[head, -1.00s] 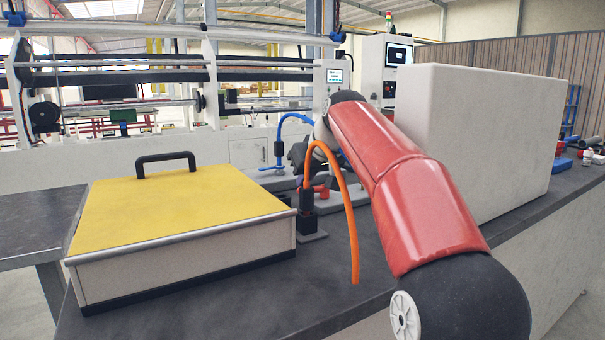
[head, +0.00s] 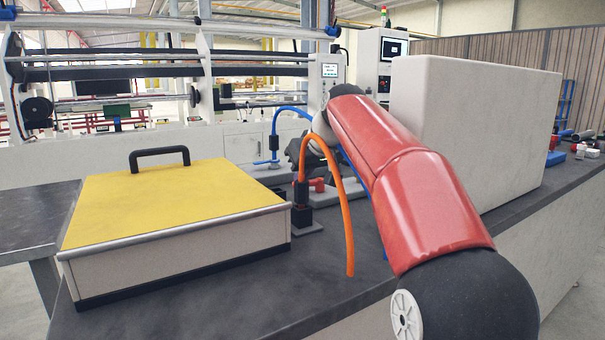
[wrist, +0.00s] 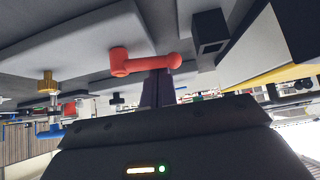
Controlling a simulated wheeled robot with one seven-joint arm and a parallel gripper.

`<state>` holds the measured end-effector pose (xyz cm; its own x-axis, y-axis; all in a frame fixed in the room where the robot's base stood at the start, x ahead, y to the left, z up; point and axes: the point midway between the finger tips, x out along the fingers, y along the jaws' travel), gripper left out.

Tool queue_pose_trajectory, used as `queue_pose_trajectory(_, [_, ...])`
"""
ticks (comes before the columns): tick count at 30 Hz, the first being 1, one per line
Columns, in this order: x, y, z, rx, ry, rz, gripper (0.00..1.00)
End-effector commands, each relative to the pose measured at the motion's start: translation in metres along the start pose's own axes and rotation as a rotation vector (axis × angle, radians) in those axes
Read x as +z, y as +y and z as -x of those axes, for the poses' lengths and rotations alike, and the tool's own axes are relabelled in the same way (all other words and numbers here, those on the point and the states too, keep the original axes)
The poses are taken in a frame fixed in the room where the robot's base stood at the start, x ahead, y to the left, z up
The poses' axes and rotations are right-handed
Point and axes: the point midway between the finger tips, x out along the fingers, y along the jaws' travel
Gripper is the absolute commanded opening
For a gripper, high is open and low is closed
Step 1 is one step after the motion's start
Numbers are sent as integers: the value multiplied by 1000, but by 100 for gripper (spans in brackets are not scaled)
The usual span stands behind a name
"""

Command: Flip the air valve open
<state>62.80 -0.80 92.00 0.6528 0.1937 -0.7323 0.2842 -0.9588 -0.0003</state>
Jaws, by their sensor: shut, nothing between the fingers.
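The red valve handle (wrist: 146,63) lies across the middle of the wrist view, a bar with a thick round hub at its left end and a knob at its right. It also shows in the head view (head: 318,184), small and partly hidden behind the orange hose. My gripper (wrist: 158,82) is shut and empty, its dark fingers close to the handle near the knob end. I cannot tell whether they touch it. In the head view my gripper (head: 303,150) is a dark shape above the valve, partly covered by the hose and my arm.
An orange hose (head: 347,215) arches in front of the valve and a blue hose (head: 276,125) stands behind it. A yellow-topped box (head: 170,200) with a black handle is at left. A big white block (head: 470,125) is at right. The dark bench front is clear.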

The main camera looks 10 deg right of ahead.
Motion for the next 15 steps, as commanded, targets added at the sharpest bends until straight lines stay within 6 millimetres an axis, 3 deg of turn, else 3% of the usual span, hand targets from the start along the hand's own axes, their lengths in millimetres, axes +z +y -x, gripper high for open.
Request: queue_pose_trajectory(15, [6,1,6,1,-1,1,0])
